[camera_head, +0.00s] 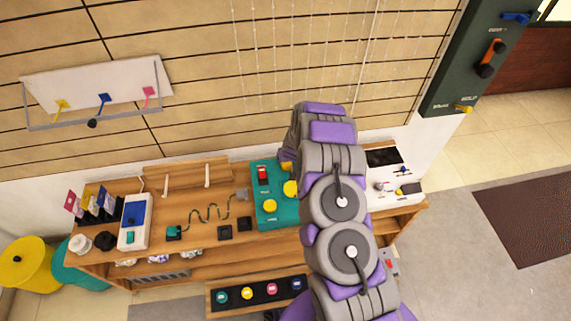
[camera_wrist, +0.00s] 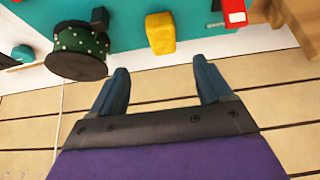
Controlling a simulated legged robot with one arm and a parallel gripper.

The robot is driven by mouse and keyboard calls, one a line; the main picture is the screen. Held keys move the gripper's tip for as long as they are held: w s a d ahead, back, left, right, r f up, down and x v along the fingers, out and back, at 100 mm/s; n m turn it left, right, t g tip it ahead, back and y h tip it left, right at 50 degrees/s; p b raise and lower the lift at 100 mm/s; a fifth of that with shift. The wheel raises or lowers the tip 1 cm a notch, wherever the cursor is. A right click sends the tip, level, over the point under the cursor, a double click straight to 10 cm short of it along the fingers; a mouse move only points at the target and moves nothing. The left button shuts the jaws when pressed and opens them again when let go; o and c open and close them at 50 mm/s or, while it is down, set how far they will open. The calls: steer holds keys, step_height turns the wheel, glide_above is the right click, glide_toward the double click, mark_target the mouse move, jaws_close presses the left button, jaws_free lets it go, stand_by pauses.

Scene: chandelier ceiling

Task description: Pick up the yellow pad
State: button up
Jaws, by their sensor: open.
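A yellow block-like pad (camera_wrist: 160,33) stands on a teal panel in the wrist view, near the top middle. My gripper (camera_wrist: 160,68) is open and empty. Its two blue-grey fingers are spread, with the pad beyond the gap between their tips and apart from them. In the head view, a small yellow piece (camera_head: 286,166) shows at the back edge of the teal panel (camera_head: 264,222), beside my arm; it looks like the same pad. My arm hides the gripper's fingers in the head view.
A black spool with a green-dotted band (camera_wrist: 80,50) stands left of the pad in the wrist view. A red switch (camera_wrist: 235,12) is to the right.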

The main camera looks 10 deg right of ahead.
mark_target(288, 165)
steer(key=b+x, duration=0.1)
steer(key=x, duration=0.6)
steer(key=shift+w+f+b, duration=0.15)
steer(key=shift+f+b, duration=0.05)
steer(key=shift+b, duration=0.1)
steer(key=shift+a+x, duration=0.15)
steer(key=shift+x, duration=0.6)
steer(key=shift+a+x, duration=0.15)
steer(key=shift+x, duration=1.7)
steer(key=shift+w+r, duration=0.1)
steer(key=c, duration=1.1)
steer(key=shift+r, duration=0.1)
